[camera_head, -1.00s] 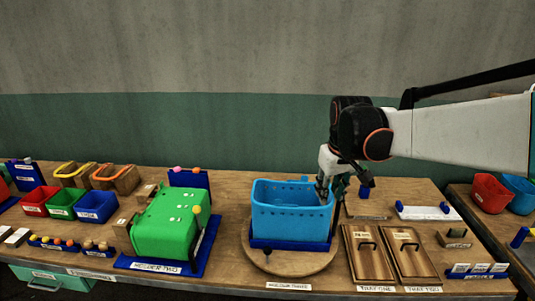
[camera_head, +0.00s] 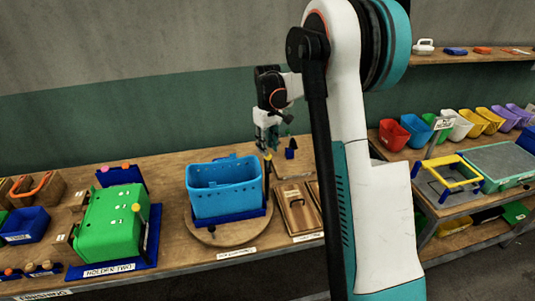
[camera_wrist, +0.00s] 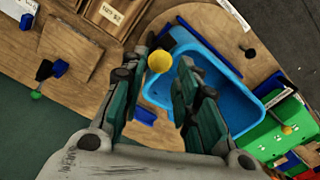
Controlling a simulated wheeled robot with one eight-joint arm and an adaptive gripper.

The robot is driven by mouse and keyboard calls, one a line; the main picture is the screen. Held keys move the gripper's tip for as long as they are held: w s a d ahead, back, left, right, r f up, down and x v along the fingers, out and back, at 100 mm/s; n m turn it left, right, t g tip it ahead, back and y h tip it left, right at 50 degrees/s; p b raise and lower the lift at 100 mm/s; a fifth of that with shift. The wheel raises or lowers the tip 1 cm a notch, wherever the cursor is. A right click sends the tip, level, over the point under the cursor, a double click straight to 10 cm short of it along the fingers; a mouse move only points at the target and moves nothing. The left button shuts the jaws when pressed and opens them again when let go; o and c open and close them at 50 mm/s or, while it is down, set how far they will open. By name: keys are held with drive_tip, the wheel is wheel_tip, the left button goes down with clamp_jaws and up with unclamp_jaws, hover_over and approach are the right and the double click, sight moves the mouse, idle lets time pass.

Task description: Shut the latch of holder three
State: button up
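Holder three has a blue base (camera_head: 228,217) on a round wooden turntable (camera_head: 210,238), with a light blue bin (camera_head: 222,190) in it. A lever with a yellow knob (camera_head: 268,157) stands roughly upright at the bin's right end; I take it for the latch. My gripper (camera_head: 268,145) is just above that end of the bin. In the wrist view the fingers (camera_wrist: 166,66) are apart, and the yellow knob (camera_wrist: 160,61) shows between them, touching neither clearly. Beyond them are the bin (camera_wrist: 225,95) and part of the blue base. The lever's foot is hidden.
Green holder two (camera_head: 110,222) stands to the left, with its own yellow knob (camera_head: 136,208). A wooden tray (camera_head: 298,212) lies to the right, partly behind my arm. Coloured bins and a yellow frame (camera_head: 448,172) are on the right-hand bench.

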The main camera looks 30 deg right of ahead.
sight(268, 159)
wheel_tip(268, 159, down, 5)
drive_tip(key=shift+r, duration=0.1)
idle(0.3)
drive_tip(key=c, duration=0.7)
